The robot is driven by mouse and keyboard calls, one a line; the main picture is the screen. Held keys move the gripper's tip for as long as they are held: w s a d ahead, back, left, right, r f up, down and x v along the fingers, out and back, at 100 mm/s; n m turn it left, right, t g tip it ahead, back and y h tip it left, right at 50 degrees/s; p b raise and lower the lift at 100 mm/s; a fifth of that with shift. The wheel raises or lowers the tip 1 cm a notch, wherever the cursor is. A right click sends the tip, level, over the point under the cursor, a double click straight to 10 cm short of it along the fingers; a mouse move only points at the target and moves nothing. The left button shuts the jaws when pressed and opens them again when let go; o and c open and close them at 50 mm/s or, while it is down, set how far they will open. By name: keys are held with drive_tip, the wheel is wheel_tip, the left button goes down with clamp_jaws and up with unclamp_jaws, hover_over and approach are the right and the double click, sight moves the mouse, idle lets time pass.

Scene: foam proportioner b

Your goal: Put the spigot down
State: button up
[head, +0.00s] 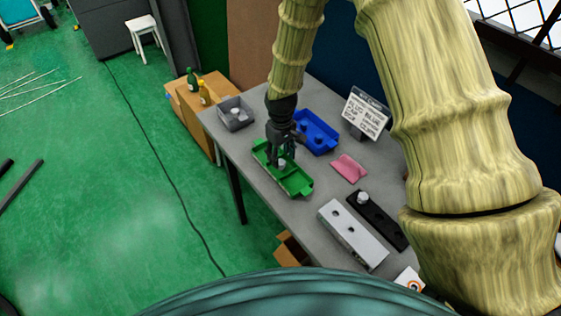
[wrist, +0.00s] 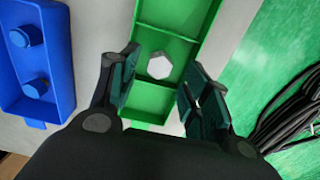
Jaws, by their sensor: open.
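A pale hexagonal-topped piece, which looks like the spigot (wrist: 159,66), is in the green tray (wrist: 178,17), near a cross wall of the tray. In the head view the spigot (head: 282,163) shows as a small pale spot below my fingers. My gripper (wrist: 162,84) is open, with one finger on each side of the spigot in the wrist view and a visible gap to each. In the head view my gripper (head: 281,152) is over the middle of the green tray (head: 296,184). The spigot's lower part is hidden, so I cannot tell how it rests.
A blue tray (head: 328,145) with blue plugs lies beside the green tray. A grey bin (head: 238,124), a pink cloth (head: 349,168), a silver block with holes (head: 352,238), a black plate (head: 384,224) with a white knob, and a sign (head: 367,113) share the grey table.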

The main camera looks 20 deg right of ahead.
sight(281, 162)
wheel_tip(281, 162, up, 8)
drive_tip(key=b, duration=0.2)
idle(0.3)
idle(1.5)
